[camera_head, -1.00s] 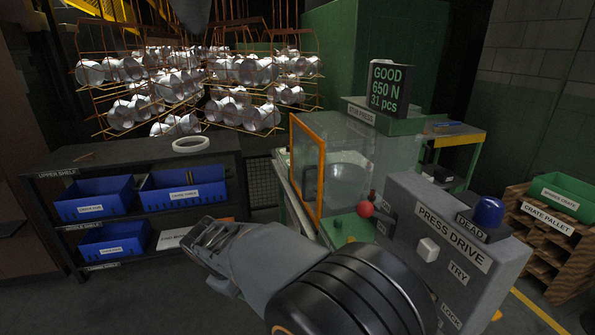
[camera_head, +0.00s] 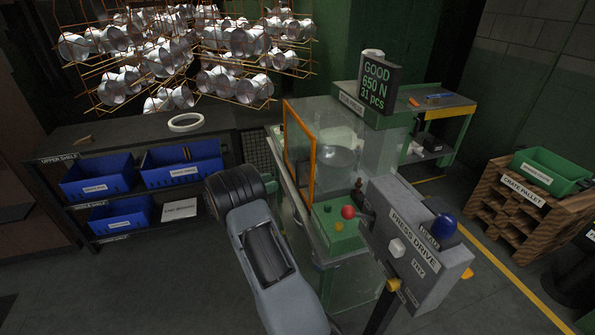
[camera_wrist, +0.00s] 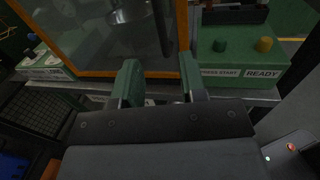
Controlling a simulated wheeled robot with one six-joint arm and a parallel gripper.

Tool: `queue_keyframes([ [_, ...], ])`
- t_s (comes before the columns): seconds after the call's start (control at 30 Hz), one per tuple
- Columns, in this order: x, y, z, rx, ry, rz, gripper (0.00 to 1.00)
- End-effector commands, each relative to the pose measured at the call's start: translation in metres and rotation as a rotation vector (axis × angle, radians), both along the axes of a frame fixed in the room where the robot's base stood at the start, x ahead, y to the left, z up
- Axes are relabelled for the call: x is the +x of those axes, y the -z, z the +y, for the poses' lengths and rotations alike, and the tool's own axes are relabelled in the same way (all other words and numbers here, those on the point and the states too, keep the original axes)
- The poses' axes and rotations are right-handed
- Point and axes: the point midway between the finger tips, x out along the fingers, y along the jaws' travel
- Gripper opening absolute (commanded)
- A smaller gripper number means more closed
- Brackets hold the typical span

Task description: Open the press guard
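The press guard (camera_head: 312,176) is a clear panel in an orange frame, standing upright on the left side of the press. In the wrist view, the frame's lower bar and right post (camera_wrist: 184,38) are close ahead. A dark vertical bar (camera_wrist: 161,30), perhaps its handle, shows just left of that post. My gripper (camera_wrist: 160,78) has two green fingers spread apart, with nothing seen held between them. They point at the guard's lower right part; contact cannot be told. In the head view my wrist mostly hides the gripper, left of the guard.
The press drive box (camera_head: 408,235) with a red-knobbed lever and blue lamp stands right of the guard. A green button box (camera_head: 337,226) is beside the frame. Shelves with blue bins (camera_head: 98,176) stand left. A rack of metal pots hangs behind. Open floor lies at front left.

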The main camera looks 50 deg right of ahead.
Motion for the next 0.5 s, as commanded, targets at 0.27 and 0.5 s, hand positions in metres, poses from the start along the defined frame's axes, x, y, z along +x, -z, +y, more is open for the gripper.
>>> queue_keyframes([
  [0.27, -0.018, -0.002, -0.053, 0.001, 0.004, 0.001, 0.39],
  [0.5, -0.028, -0.001, -0.087, 0.002, 0.002, -0.003, 0.39],
])
